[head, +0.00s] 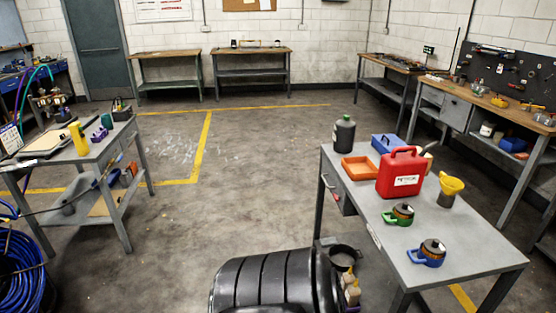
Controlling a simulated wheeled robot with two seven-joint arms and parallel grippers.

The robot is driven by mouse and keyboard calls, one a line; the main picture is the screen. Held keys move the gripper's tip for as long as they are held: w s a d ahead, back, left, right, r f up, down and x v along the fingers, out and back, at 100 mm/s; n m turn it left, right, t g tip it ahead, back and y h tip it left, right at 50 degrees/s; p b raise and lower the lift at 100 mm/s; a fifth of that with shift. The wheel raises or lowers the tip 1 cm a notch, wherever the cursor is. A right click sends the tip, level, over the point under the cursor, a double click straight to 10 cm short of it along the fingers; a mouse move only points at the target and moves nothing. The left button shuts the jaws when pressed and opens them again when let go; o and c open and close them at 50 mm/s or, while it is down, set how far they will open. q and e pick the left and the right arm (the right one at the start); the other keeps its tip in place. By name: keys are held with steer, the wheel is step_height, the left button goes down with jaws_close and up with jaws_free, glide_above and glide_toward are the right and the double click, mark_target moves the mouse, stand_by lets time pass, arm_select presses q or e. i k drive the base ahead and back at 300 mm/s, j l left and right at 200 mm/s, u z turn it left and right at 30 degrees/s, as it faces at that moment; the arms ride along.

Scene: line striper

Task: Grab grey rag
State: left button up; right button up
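I cannot make out a grey rag for certain. A grey shape (72,204) lies on the lower shelf of the left cart (103,151); it is too small and shaded to tell what it is. Neither of my grippers shows in the head view.
A grey table (390,233) at right holds a red canister (400,175), orange tray (359,168), dark bottle (344,134) and yellow funnel (451,186). A black ridged object (265,285) is at bottom centre. Blue hose (22,272) lies lower left. The middle floor is clear.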

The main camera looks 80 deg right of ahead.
mark_target(325, 242)
steer(key=z, duration=3.25)
steer(key=u, duration=0.35)
steer(key=i+j+u, duration=0.1)
steer(key=i+u, duration=0.45)
steer(key=i, duration=3.55)
steer(key=i+j+z, duration=0.15)
steer(key=i, duration=0.3)
steer(key=i+z, duration=0.15)
steer(key=i, duration=0.3)
steer(key=i+j+z, duration=0.15)
steer(key=i, duration=0.25)
steer(key=j+z, duration=0.1)
steer(key=z, duration=1.75)
